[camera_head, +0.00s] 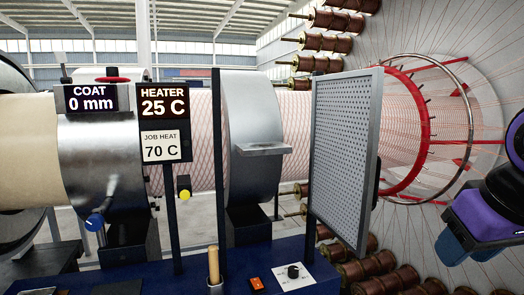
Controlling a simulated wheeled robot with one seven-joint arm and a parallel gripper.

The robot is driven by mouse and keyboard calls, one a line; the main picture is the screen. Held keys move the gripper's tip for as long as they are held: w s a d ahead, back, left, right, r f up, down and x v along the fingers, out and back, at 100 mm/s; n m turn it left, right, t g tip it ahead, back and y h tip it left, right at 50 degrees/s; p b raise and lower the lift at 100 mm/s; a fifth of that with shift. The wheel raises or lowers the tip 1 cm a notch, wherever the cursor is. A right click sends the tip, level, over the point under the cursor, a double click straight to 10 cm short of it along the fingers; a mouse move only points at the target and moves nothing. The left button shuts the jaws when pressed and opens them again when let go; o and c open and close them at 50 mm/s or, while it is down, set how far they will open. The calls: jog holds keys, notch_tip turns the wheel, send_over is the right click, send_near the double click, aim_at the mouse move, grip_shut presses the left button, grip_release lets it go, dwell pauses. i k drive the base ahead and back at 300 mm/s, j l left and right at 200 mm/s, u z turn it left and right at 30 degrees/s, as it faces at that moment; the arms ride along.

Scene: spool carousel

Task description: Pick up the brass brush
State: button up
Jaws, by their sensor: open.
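An upright wooden handle (213,265) stands at the front of the blue bench, left of the orange switch. It is the only thing in view that could be the brass brush. My gripper (467,252), purple with dark blue fingers, is at the right edge of the picture. It is open and appears empty. It is well to the right of the handle and higher in the picture, with the perforated panel between them in the picture.
The blue bench (255,262) carries an orange switch (257,283) and a knob plate (294,276). A grey perforated panel (345,150) stands at its right. Behind are a braided tube (205,140), a grey ring housing (252,110), a red ring (424,130) and several spools.

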aim_at(214, 262)
jog(key=i+j, duration=0.8)
jog(key=j+z, duration=0.05)
